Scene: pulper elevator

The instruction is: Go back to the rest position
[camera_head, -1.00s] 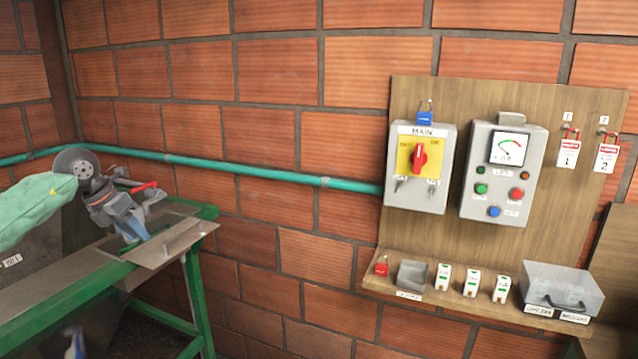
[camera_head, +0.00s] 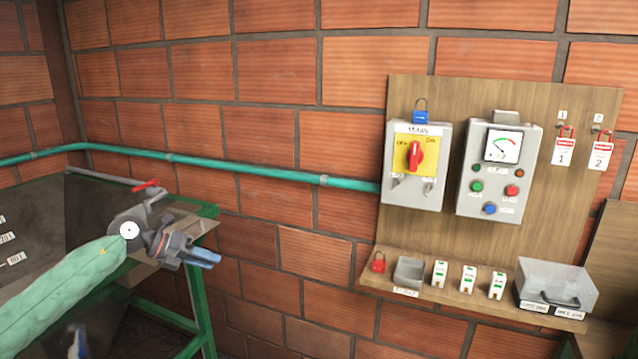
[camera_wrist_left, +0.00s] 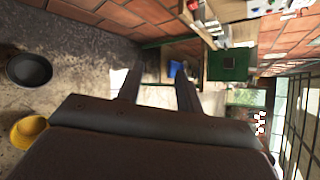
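My left arm, in a green sleeve, reaches in from the left of the head view. Its gripper (camera_head: 200,256) is in front of the green-framed table's right end and points right, toward the brick wall. In the left wrist view the two dark fingers (camera_wrist_left: 158,88) stand apart with nothing held between them, so it is open. My right gripper is not in view.
A green-framed table (camera_head: 182,316) stands at left, with a red-handled lever (camera_head: 146,185) behind my gripper. A wooden board (camera_head: 556,215) carries a main switch box (camera_head: 416,185) and a meter box (camera_head: 499,210).

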